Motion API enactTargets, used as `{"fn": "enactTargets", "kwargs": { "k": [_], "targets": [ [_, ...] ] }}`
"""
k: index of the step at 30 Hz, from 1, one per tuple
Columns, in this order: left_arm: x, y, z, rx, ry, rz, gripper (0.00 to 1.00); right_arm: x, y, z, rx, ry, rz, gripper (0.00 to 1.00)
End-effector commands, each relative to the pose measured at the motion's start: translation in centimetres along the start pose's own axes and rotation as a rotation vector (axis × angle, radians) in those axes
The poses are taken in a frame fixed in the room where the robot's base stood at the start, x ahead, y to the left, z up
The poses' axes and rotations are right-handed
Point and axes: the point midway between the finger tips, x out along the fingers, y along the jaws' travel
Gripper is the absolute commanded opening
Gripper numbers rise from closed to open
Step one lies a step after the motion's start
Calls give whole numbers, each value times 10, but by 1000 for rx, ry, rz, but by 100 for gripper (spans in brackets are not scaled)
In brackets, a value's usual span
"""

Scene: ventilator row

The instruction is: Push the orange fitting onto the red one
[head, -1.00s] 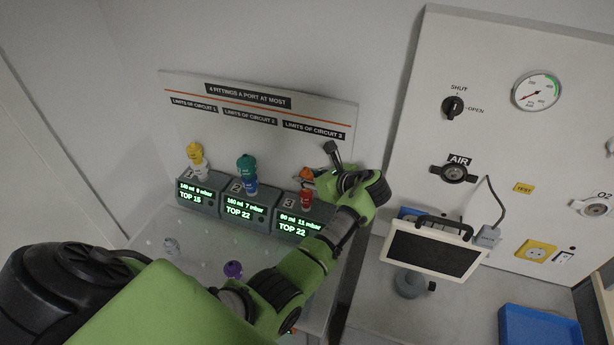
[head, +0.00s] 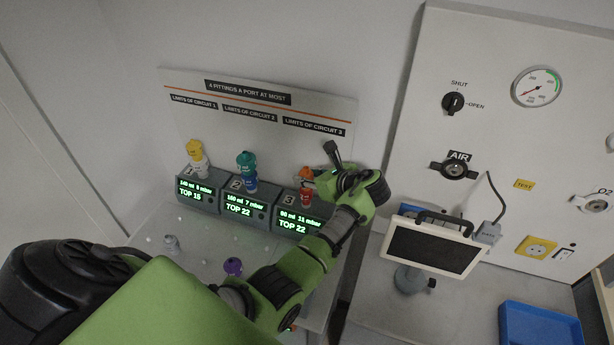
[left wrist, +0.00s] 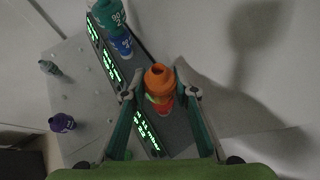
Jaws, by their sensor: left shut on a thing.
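The orange fitting (head: 306,174) is at port 3 of the ventilator row, straight above the red fitting (head: 306,196). In the left wrist view the orange fitting (left wrist: 158,80) is upright between my fingers, and the red one (left wrist: 164,106) shows just under it. They look in line; I cannot tell whether they are fully seated together. My left gripper (head: 319,171) is shut on the orange fitting, its fingers (left wrist: 156,84) on either side. Part of the grip is hidden by the gripper in the head view. My right gripper is not in view.
Port 2 holds a teal fitting (head: 246,162) over a blue one (head: 251,184). Port 1 holds a yellow fitting (head: 194,147) over pale ones. A wall panel is at right.

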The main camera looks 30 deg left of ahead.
Motion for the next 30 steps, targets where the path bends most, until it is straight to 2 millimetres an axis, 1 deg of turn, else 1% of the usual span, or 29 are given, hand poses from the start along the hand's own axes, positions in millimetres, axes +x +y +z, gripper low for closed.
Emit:
{"fn": "enactTargets", "kwargs": {
  "k": [1,9,10,12,20,23,26,30],
  "targets": [
    [1,2,-4,5,7,4,0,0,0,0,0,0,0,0],
    [2,2,-6,6,9,5,0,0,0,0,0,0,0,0],
    [2,2,-6,6,9,5,29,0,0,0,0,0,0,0],
    [2,2,-6,6,9,5,46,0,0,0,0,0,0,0],
    [1,1,-3,3,5,3,46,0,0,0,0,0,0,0],
    [-1,1,-3,3,5,2,46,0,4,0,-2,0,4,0],
    [-11,0,-3,2,5,-1,46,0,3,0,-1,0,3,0],
    [-34,0,-3,3,6,0,46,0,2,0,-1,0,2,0]
  ]
}}
